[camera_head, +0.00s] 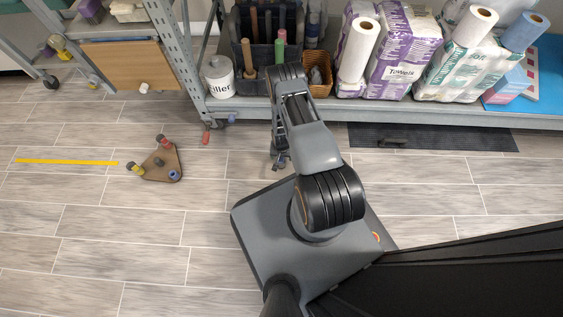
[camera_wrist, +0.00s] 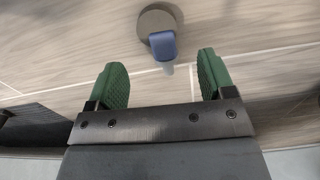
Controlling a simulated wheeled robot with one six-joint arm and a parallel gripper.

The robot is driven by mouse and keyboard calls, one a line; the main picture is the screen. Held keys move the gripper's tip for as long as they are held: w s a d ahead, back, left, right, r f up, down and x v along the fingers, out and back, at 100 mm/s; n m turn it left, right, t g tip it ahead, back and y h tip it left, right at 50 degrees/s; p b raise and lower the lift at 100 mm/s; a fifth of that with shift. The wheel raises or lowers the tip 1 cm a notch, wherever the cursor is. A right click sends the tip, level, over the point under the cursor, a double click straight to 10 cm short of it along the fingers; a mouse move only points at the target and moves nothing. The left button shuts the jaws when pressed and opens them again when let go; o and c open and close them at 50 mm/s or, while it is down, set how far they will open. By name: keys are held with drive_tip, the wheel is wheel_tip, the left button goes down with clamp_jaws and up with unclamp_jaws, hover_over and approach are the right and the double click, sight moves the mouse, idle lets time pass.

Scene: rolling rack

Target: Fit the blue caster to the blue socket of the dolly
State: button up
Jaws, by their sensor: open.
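The dolly (camera_head: 160,164) is a brown triangular board on the floor at left in the head view. A red caster and a yellow caster stand at two of its corners. The blue socket (camera_head: 174,175) is a blue ring at its right corner. In the wrist view, the blue caster (camera_wrist: 163,46) is at a round grey-brown disc on the floor, with a pale tip toward my gripper. My gripper (camera_wrist: 163,78) is open with green finger pads, and the caster lies just beyond the gap between the fingertips. In the head view, my gripper (camera_head: 281,162) is low, right of the dolly; I cannot make out the caster there.
A metal rack (camera_head: 420,112) with paper towels, a basket and a filler tub (camera_head: 218,76) stands behind my gripper. A dark floor mat (camera_head: 440,138) lies at right. A yellow strip (camera_head: 66,162) lies left of the dolly. The floor between gripper and dolly is clear.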

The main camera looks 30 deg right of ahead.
sight(282, 160)
wheel_tip(282, 160, down, 5)
drive_tip(key=b, duration=0.3)
drive_tip(key=shift+d, duration=0.1)
drive_tip(key=c, duration=1)
drive_tip(key=shift+r, duration=0.1)
drive_tip(key=shift+c, duration=0.2)
